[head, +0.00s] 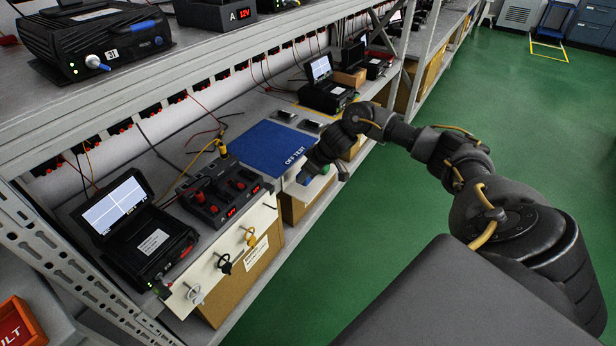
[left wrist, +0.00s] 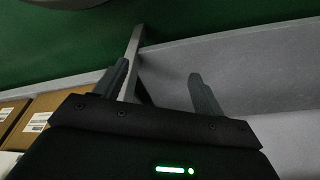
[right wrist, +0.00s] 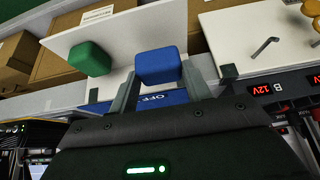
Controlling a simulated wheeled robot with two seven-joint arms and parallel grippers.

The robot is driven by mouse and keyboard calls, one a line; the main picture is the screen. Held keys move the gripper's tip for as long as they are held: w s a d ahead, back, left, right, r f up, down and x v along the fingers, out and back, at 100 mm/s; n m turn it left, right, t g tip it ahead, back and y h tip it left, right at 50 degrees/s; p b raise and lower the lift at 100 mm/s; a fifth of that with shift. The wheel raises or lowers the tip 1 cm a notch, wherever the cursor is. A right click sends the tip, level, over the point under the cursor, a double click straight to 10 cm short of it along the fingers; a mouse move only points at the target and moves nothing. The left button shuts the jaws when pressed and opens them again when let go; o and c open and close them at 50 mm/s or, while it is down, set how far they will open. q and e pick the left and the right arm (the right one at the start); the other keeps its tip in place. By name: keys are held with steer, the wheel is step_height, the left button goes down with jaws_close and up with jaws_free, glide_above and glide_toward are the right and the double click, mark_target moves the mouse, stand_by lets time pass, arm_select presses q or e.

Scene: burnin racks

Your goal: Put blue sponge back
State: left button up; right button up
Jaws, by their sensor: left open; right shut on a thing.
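The blue sponge (right wrist: 158,66) is a small rounded block. My right gripper (right wrist: 160,84) is shut on it, with one finger on each side. A green sponge (right wrist: 90,58) sits beside it at a white panel (right wrist: 115,38). In the head view my right gripper (head: 308,176) is at the shelf's front edge, by the blue OFF TEST mat (head: 258,148), and the blue sponge is mostly hidden there. My left gripper (left wrist: 164,88) is open and empty in the left wrist view, near a grey shelf surface. It does not show in the head view.
A power supply box (head: 222,195) and a laptop-like tester (head: 135,235) stand left of the mat. A white panel (head: 235,255) with hooks hangs at the shelf front. Cables run along the back. Green floor (head: 500,95) to the right is clear.

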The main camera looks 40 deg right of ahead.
mark_target(308, 179)
steer(key=shift+w+d+f, duration=0.2)
steer(key=shift+w+f, duration=0.05)
steer(key=shift+f, duration=0.1)
step_height(308, 179, down, 4)
steer(key=shift+w+r+b, duration=0.15)
steer(key=shift+r+b, duration=0.1)
steer(key=shift+b, duration=0.35)
arm_select(q)
step_height(308, 179, up, 3)
steer(key=shift+f, duration=0.1)
arm_select(e)
steer(key=shift+r, duration=0.1)
steer(key=o, duration=0.9)
steer(key=shift+c, duration=0.2)
steer(key=shift+s+d+r, duration=0.15)
steer(key=shift+s+r, duration=0.05)
steer(key=shift+r, duration=0.25)
arm_select(q)
steer(key=f+p, duration=0.1)
steer(key=f, duration=0.1)
steer(key=f+p, duration=0.1)
steer(key=f, duration=0.1)
steer(key=f+p, duration=0.1)
steer(key=shift+s+f, duration=0.3)
steer(key=shift+f, duration=0.1)
arm_select(e)
steer(key=v, duration=1.1)
